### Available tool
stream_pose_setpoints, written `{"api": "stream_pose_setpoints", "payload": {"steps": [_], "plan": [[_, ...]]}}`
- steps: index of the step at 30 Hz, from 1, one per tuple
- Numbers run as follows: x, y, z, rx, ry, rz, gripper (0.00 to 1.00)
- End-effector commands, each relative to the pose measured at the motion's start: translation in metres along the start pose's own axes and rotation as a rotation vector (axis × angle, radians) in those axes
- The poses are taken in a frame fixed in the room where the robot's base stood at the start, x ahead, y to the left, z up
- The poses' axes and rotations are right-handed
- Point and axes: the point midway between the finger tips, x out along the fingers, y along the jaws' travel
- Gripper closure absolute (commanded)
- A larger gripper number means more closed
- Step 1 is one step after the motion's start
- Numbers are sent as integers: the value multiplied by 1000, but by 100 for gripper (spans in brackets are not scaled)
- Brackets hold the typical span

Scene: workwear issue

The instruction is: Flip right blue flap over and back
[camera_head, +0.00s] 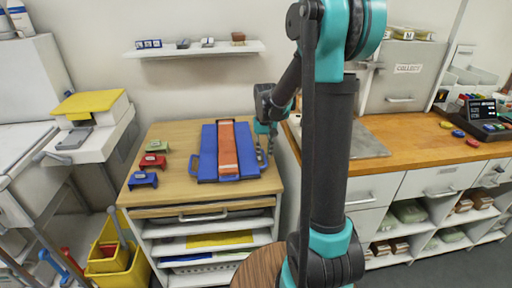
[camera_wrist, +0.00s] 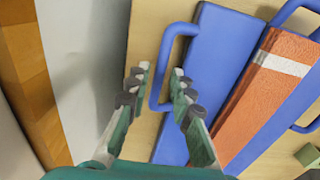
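The right blue flap (camera_head: 244,149) lies flat to the right of an orange-red strip (camera_head: 227,150), on the wooden top of a drawer cabinet. In the wrist view the flap (camera_wrist: 218,55) has a blue loop handle (camera_wrist: 160,62) on its outer edge. My gripper (camera_head: 265,152) is at the right edge of the flap. In the wrist view its fingers (camera_wrist: 160,82) are open, one on each side of the handle's bar, with gaps visible; I cannot tell whether they touch it. A left blue flap (camera_head: 208,150) lies on the strip's other side.
Green (camera_head: 157,146), red (camera_head: 152,161) and blue (camera_head: 143,179) small blocks stand on the left of the cabinet top (camera_head: 185,192). A wall shelf (camera_head: 195,49) is above. A wooden counter (camera_head: 420,145) is to the right, beyond my arm.

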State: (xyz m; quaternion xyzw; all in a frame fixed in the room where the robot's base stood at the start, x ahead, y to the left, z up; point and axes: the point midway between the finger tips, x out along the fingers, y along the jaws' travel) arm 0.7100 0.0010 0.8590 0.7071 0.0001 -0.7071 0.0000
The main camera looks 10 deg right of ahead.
Motion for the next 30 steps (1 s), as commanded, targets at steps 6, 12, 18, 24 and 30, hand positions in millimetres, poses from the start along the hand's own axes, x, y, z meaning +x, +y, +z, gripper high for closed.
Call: {"api": "stream_pose_setpoints", "payload": {"steps": [6, 12, 18, 24, 30], "plan": [[-20, 0, 0, 0, 0, 0, 78], [-38, 0, 0, 0, 0, 0, 78], [-51, 0, 0, 0, 0, 0, 78], [-52, 0, 0, 0, 0, 0, 78], [-51, 2, 6, 1, 8, -1, 78]]}}
